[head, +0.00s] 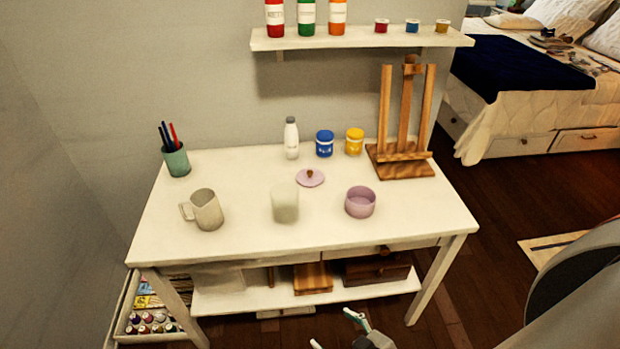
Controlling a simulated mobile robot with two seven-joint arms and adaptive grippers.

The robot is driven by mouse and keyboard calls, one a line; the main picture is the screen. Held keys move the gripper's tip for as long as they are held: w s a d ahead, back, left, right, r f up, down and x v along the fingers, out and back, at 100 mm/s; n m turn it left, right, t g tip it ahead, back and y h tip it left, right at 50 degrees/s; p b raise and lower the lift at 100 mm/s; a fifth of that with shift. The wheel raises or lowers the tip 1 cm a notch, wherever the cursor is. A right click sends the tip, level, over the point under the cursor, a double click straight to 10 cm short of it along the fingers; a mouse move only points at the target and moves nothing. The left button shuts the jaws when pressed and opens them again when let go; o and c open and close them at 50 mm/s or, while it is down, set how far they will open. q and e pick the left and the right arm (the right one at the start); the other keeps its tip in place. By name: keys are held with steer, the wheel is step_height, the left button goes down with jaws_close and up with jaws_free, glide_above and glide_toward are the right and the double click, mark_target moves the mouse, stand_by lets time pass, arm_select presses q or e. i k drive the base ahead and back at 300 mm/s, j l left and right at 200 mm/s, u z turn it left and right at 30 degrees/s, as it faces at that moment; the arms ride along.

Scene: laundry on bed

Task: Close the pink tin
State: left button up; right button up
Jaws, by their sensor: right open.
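The pink tin (360,203) stands upright and uncovered on the right front part of the white table. Its pink lid (310,178), with a small brown knob, lies flat on the table behind and to the left of the tin, apart from it. My right gripper (334,329) shows at the bottom edge, in front of and below the tabletop. It is open with nothing between its fingers, well away from tin and lid. Part of it is cut off by the frame. My left gripper is not in view.
On the white table (250,230) are a pale cup (285,203) left of the tin, a grey mug (207,210), a pen holder (175,160), a white bottle (291,140), blue (324,144) and yellow (354,142) jars, and a wooden easel (403,130). A shelf (360,40) hangs above.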

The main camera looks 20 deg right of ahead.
mark_target(355, 211)
steer(key=l+z, duration=0.25)
steer(key=l, duration=0.3)
steer(key=l+z, duration=0.25)
steer(key=l, duration=0.25)
steer(key=i+l+z, duration=0.25)
steer(key=l, duration=0.25)
steer(key=l+z, duration=0.25)
steer(key=l, duration=0.3)
